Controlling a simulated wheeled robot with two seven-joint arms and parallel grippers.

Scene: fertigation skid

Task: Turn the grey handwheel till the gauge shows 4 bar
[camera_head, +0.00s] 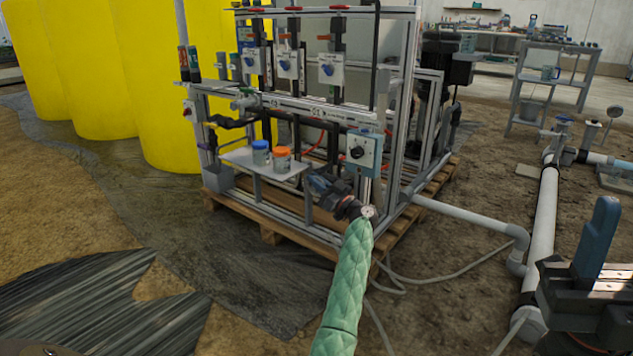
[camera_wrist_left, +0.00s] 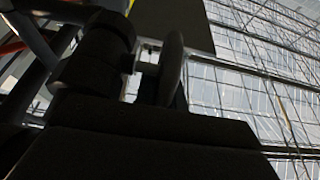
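My left gripper (camera_head: 320,188), with blue fingers at the end of a green-sleeved arm, is at the front of the skid's frame, right of the small shelf. Its finger gap is not clear. A small white round dial (camera_head: 368,211) shows beside its wrist; I cannot tell whether it is the gauge, and no reading is legible. In the left wrist view, a dark wheel-like ring (camera_wrist_left: 172,68) on a short stem stands just beyond the dark gripper housing, seen nearly edge-on; it may be the handwheel. My right gripper (camera_head: 592,265) is at the lower right, one blue finger upright.
The skid stands on a wooden pallet (camera_head: 268,232). Its shelf (camera_head: 240,158) holds a blue-lidded jar (camera_head: 260,154) and an orange-lidded jar (camera_head: 282,161). Yellow tanks (camera_head: 160,90) stand at left. Pipes (camera_head: 541,215) and loose hose lie on the ground at right.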

